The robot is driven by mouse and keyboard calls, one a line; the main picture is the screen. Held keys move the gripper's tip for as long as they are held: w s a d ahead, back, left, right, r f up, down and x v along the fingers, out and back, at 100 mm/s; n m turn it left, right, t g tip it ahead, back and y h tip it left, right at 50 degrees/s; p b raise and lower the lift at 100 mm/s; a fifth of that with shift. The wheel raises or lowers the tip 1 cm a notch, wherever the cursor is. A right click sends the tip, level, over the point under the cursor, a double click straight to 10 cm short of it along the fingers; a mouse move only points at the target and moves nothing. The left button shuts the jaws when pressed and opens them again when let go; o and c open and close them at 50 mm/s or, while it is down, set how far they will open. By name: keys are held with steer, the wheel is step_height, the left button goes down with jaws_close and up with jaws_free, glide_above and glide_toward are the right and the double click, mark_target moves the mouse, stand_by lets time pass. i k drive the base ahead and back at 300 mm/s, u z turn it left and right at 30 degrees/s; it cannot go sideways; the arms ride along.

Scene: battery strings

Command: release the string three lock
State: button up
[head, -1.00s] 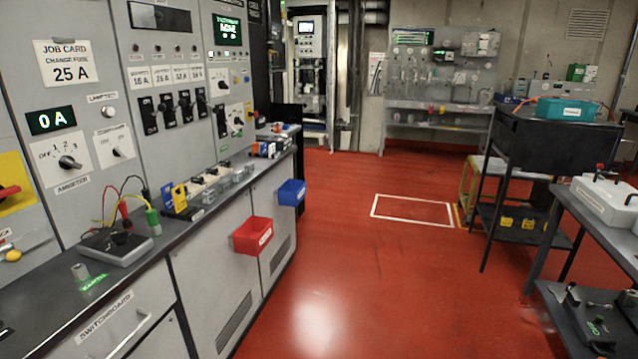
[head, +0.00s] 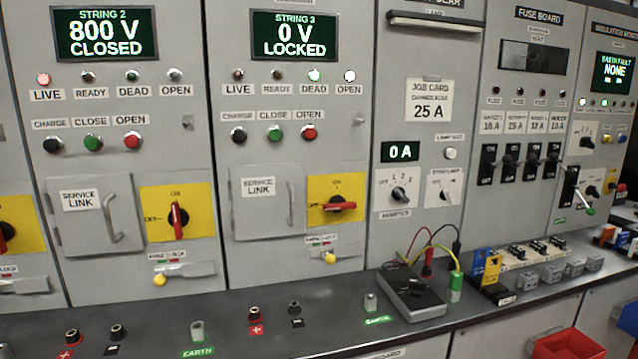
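The string 3 panel (head: 350,150) stands in the middle of the head view. Its screen (head: 295,36) reads "0 V LOCKED". The DEAD lamp (head: 314,75) and OPEN lamp (head: 349,75) are lit; LIVE and READY look dark. The red rotary handle (head: 341,206) on its yellow plate lies level. Below it is the string 3 lock (head: 330,258), with a yellow knob under a small label with red and green marks. The service link door (head: 262,207) looks shut. My gripper is not in view.
String 2 (head: 105,33), at left, reads "800 V CLOSED", its LIVE lamp red and its handle (head: 178,216) upright. The bench (head: 225,310) below carries terminals and a meter (head: 411,294) with leads.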

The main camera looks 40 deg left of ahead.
mark_target(330, 259)
steer(key=u, duration=0.9)
steer(key=i, duration=0.8)
steer(key=u, duration=0.75)
